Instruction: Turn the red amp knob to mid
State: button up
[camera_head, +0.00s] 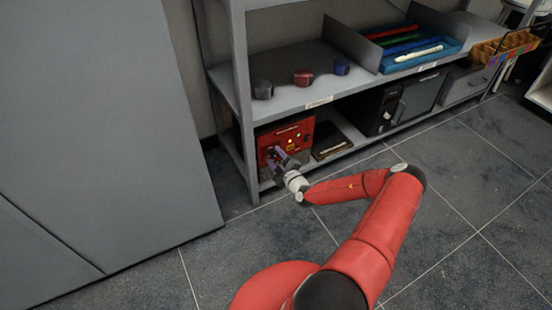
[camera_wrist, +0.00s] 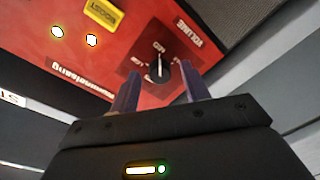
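The red amp (camera_head: 293,132) stands on the lower shelf, its front toward me. In the wrist view its red panel (camera_wrist: 95,45) appears tilted, with a black round knob (camera_wrist: 160,71) under the word VOLUME. A white line on the knob runs roughly up and down in the picture, in line with the mark that seems to read MID. My gripper (camera_wrist: 159,80) is open, one finger on each side of the knob in the picture. I cannot tell whether the fingers touch it. In the head view my gripper (camera_head: 284,161) is in front of the amp and hides part of it.
A yellow BOOST button (camera_wrist: 104,15) and lit white lights (camera_wrist: 92,40) are on the panel. A dark flat tray (camera_head: 334,138) and a black box (camera_head: 405,100) stand right of the amp. The upper shelf (camera_head: 318,88) is above it; a shelf post is close on the left.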

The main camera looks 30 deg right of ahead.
jog(key=s, duration=0.7)
jog(key=shift+s+d+r, duration=0.15)
jog(key=shift+s+d, duration=0.1)
jog(key=shift+s, duration=0.15)
jog(key=s+a+r+n+g+y, duration=0.45)
jog(key=a+r+n+g, duration=0.4)
jog(key=n, duration=0.95)
jog(key=s+a+r+n+g+y, duration=0.5)
jog(key=a+r+n, duration=0.7)
jog(key=n, duration=0.6)
jog(key=s+d+r+n+t+h, duration=0.1)
jog(key=s+r+n+h, duration=0.9)
jog(key=s+r+n, duration=0.7)
notch_tip(320, 180, up, 2)
jog(key=n, duration=0.7)
jog(key=shift+s+d+n+h, duration=0.3)
jog(key=shift+s+n+h, duration=0.05)
jog(key=shift+s+n, duration=0.05)
